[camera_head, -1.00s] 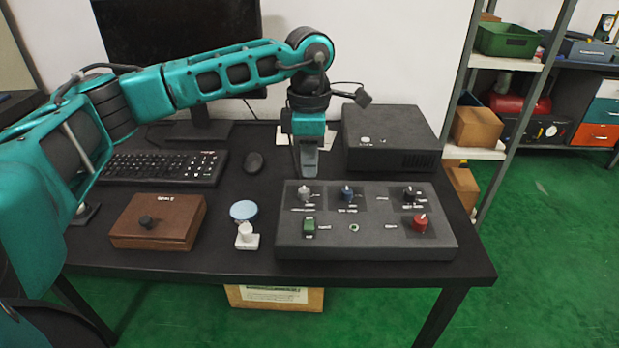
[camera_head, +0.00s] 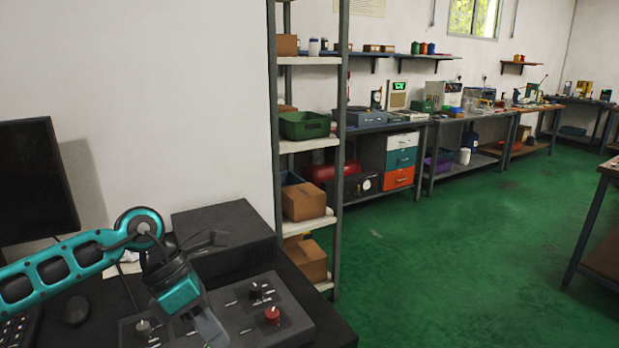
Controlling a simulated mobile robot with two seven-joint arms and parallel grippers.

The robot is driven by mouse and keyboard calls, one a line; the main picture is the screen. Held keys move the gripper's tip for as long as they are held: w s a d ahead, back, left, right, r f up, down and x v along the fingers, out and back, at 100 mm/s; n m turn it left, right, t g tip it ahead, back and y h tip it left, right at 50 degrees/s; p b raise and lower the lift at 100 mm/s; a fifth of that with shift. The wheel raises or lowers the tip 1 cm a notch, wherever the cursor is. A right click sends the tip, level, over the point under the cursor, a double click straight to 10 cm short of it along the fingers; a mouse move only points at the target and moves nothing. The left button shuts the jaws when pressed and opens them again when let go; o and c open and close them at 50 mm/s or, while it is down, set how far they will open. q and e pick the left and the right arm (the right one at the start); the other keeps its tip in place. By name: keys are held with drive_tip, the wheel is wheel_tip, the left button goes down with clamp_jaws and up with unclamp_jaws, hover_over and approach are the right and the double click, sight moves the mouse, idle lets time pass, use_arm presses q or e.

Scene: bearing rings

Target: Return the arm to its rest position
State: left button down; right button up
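My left arm (camera_head: 50,268) is teal and reaches in from the left over the black desk. Its wrist bends down, and my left gripper (camera_head: 206,326) points down in front of the grey control panel (camera_head: 292,316). The fingers are seen edge-on, so I cannot tell whether they are open or shut. I see no object held in them. The gripper and wrist hide part of the panel. A red knob (camera_head: 272,316) and a black knob (camera_head: 256,290) show to the right of the gripper. My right gripper is not in view.
A black box (camera_head: 226,236) stands behind the panel, close to my wrist. A monitor (camera_head: 36,180) and a mouse (camera_head: 76,310) are at the left. A shelf rack (camera_head: 306,146) stands beyond the desk. The green floor (camera_head: 430,270) on the right is open.

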use_arm(q)
drive_tip(key=s+d+r+n+t+h+p, duration=0.1)
drive_tip(key=s+d+r+n+t+h, duration=0.15)
drive_tip(key=d+n+h, duration=0.5)
drive_tip(key=s+d+r+n+t+h+p, duration=0.1)
drive_tip(key=d+r+n+t+h, duration=0.25)
drive_tip(key=d+n+h, duration=0.35)
drive_tip(key=w+a+f+n+t+y+p, duration=0.1)
drive_tip(key=a+f+n+t+y, duration=0.2)
drive_tip(key=n+t+y, duration=0.45)
drive_tip(key=w+a+f+n+t+y+p, duration=0.15)
drive_tip(key=a+f+n+t, duration=0.25)
drive_tip(key=n, duration=0.7)
drive_tip(key=s+a+f+n+g+y, duration=0.2)
drive_tip(key=s+a+f+n+y, duration=0.2)
drive_tip(key=s+f+n, duration=0.2)
drive_tip(key=s+a+f+n+g+y, duration=0.3)
drive_tip(key=s+a+f+n+y, duration=0.2)
drive_tip(key=f, duration=0.5)
drive_tip(key=shift+s+a+f+n, duration=0.2)
drive_tip(key=shift+s+a+n, duration=0.1)
drive_tip(key=shift+s+n, duration=0.55)
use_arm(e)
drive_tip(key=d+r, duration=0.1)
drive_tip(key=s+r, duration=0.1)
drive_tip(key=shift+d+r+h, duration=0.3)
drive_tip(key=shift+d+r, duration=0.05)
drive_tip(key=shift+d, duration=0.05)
use_arm(q)
drive_tip(key=shift+s, duration=0.15)
